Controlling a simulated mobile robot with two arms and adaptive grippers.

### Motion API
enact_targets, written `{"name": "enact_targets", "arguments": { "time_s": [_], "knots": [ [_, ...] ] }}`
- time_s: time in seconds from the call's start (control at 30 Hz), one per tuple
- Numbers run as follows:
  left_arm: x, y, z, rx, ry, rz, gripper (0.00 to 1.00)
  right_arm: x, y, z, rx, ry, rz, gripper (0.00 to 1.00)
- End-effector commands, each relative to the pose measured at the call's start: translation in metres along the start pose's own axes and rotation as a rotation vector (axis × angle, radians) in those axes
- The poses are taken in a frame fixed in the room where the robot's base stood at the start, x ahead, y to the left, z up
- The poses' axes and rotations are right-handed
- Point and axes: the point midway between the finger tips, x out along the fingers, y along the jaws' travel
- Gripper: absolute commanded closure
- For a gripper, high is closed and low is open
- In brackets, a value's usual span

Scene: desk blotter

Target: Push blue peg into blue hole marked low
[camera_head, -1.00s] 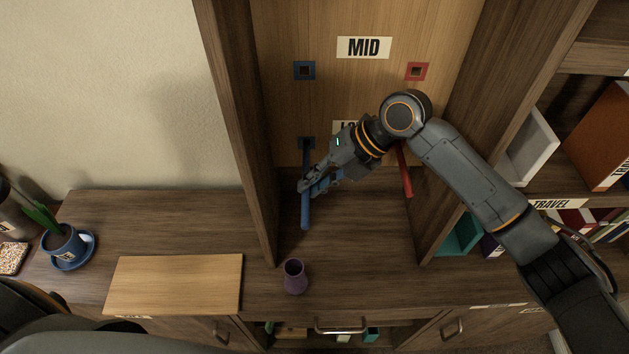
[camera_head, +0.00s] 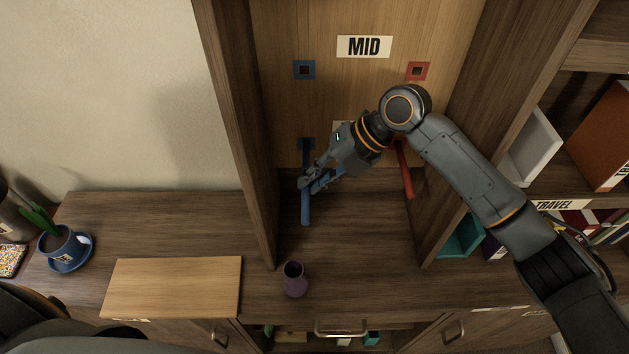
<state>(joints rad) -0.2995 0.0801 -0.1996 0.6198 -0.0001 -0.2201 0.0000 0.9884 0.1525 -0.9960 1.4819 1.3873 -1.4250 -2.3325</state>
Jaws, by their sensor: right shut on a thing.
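The blue peg (camera_head: 305,207) sticks out from the back panel toward me, its far end at the lower blue-framed hole (camera_head: 304,144). How deep its tip sits in the hole I cannot tell. My right gripper (camera_head: 308,184) is shut on the peg around its middle. The low label (camera_head: 338,127) is almost fully hidden behind my right arm. A red peg (camera_head: 405,175) sticks out from the panel on the right, partly hidden by my arm. My left gripper is not in view.
Above are a MID label (camera_head: 364,47), an empty blue-framed hole (camera_head: 304,70) and a red-framed hole (camera_head: 417,71). A purple vase (camera_head: 294,279) stands below the peg. Wooden side walls (camera_head: 238,130) flank the panel. A board (camera_head: 172,287) and blue cup (camera_head: 62,243) are at left.

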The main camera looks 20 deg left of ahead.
Motion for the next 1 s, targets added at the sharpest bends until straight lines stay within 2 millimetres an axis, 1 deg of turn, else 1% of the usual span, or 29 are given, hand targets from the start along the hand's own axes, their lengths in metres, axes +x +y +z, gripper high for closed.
{"name": "enact_targets", "arguments": {
  "time_s": [0.63, 0.77, 1.0],
  "knots": [
    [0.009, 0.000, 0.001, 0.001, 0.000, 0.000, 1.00, 0.000, 0.000, 0.016, 0.000, 0.000, 0.001, 1.00],
    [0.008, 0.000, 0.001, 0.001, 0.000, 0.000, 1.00, 0.000, 0.001, 0.014, 0.000, 0.000, 0.001, 1.00],
    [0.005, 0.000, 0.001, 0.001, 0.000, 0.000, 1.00, 0.000, 0.001, 0.004, -0.001, 0.000, 0.001, 1.00]
  ]
}}
